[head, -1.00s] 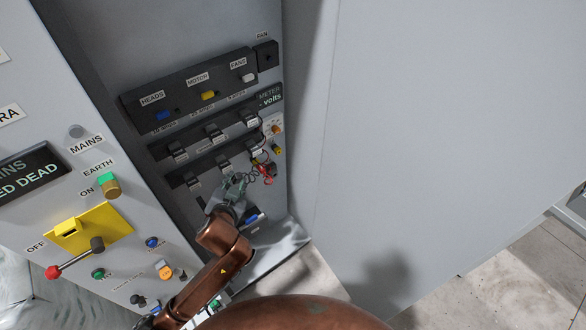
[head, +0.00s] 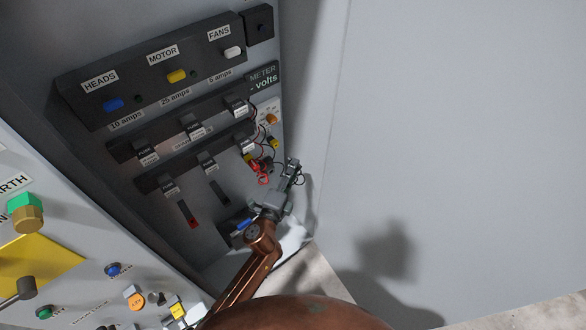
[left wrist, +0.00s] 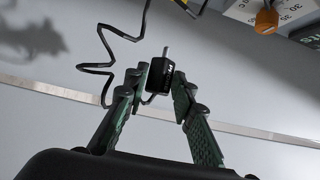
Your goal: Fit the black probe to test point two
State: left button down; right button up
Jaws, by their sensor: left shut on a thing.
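My left gripper (head: 293,172) is at the right edge of the panel, below the meter. In the left wrist view its two fingers (left wrist: 161,88) are shut on the black probe (left wrist: 158,77). The probe has a bare metal tip pointing up in that view, and a black lead runs from it to the left. The tip touches nothing there. A red probe (head: 258,170) with a red lead sits at the panel just left of the gripper. I cannot make out which point is test point two. My right gripper is not in view.
The meter label (head: 264,77) stands above an orange knob (head: 271,118), which also shows in the left wrist view (left wrist: 267,20). Fuse holders (head: 207,160) and switches fill the panel to the left. A plain grey wall (head: 450,130) stands at the right.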

aim_at(275, 144)
pick_arm(q)
jog(key=shift+w+a, duration=0.85)
jog(key=shift+w, duration=0.3)
jog(key=shift+w+a, duration=0.85)
jog(key=shift+w, duration=0.3)
jog(key=shift+w+a, duration=0.8)
jog(key=shift+w, duration=0.3)
dwell(0.9)
jog(key=c, duration=1.5)
grip_release()
jog(key=shift+c, duration=0.2)
